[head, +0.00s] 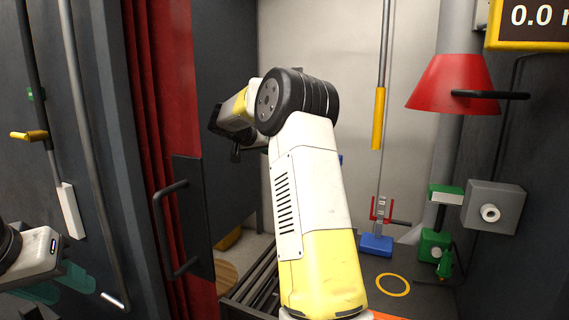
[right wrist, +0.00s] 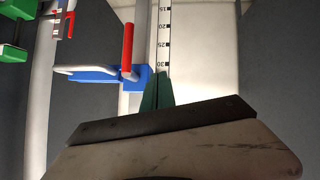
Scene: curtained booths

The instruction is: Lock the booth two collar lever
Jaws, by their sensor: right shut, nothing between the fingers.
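In the right wrist view a blue collar block (right wrist: 108,76) sits on a pale upright post. A red-gripped lever (right wrist: 127,48) stands up from it, and a bent white rod (right wrist: 75,70) reaches left. My right gripper (right wrist: 159,75) is shut and empty. Its green fingertips show just right of the block; I cannot tell whether they touch it. In the head view my right arm crosses the booth opening and hides most of that area; only a blue sliver (head: 340,159) shows behind it. My left gripper (head: 80,283) is at the lower left, away from the booth, its opening unclear.
A red curtain (head: 160,130) and a dark panel with handles (head: 186,220) stand left of my right arm. To the right are a red shade (head: 455,84), a grey box (head: 494,207), green boxes (head: 434,244) and a blue base (head: 376,245). A yellow ring (head: 393,293) marks the floor.

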